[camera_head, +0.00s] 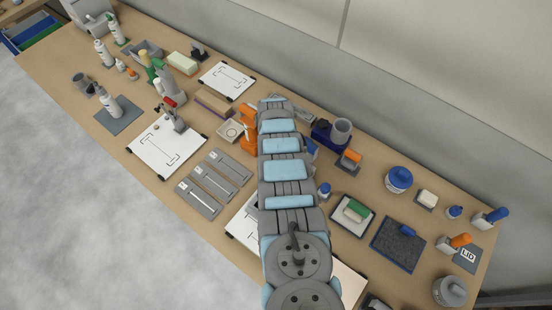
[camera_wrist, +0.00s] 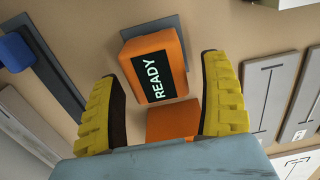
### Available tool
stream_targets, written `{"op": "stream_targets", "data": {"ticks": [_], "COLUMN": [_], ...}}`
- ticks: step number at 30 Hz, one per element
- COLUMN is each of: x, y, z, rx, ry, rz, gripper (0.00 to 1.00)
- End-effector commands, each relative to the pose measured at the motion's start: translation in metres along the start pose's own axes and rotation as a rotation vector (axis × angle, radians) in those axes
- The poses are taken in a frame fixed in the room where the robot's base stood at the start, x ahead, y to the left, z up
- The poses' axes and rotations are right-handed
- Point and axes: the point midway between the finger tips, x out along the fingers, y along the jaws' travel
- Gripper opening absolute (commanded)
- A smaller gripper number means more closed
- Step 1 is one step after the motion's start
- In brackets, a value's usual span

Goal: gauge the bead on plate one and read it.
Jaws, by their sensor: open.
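An orange gauge-like device (camera_wrist: 155,68) with a dark screen reading "READY" is in the wrist view. Its orange lower part (camera_wrist: 173,122) lies between the two yellow fingers of my gripper (camera_wrist: 158,68). The fingers are open and I see gaps on both sides. In the head view orange parts of it (camera_head: 249,122) show beside my arm, which hides my gripper. I cannot read which is plate one, nor make out a bead.
White marked boards lie on the bench, one left (camera_head: 165,150) and one at the back (camera_head: 227,80). Bottles and a clamp-like tool (camera_head: 172,115) stand on the left. A blue-edged dark mat (camera_head: 398,243), a blue-lidded tub (camera_head: 398,179) and small tools fill the right.

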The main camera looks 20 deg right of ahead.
Motion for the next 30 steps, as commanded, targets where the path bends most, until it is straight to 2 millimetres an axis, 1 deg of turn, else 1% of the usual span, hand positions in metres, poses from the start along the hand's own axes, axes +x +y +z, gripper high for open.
{"op": "stream_targets", "data": {"ticks": [3,5,6,8,9,10,11,19,30], "x": [-0.001,-0.001,-0.001,-0.001,-0.001,-0.001,0.000,-0.003,-0.025], "y": [0.000,0.000,0.000,0.000,0.000,0.000,0.000,0.000,0.000], "z": [0.000,0.000,0.000,0.000,0.000,0.000,0.000,0.000,0.000], "rx": [0.000,0.000,0.000,0.000,0.000,0.000,0.000,0.000,0.000], "ry": [0.000,0.000,0.000,0.000,0.000,0.000,0.000,0.000,0.000], "rz": [0.000,0.000,0.000,0.000,0.000,0.000,0.000,0.000,0.000], "gripper": [0.78,0.63,0.52,0.34,0.23,0.14,0.09,0.09,0.09]}}
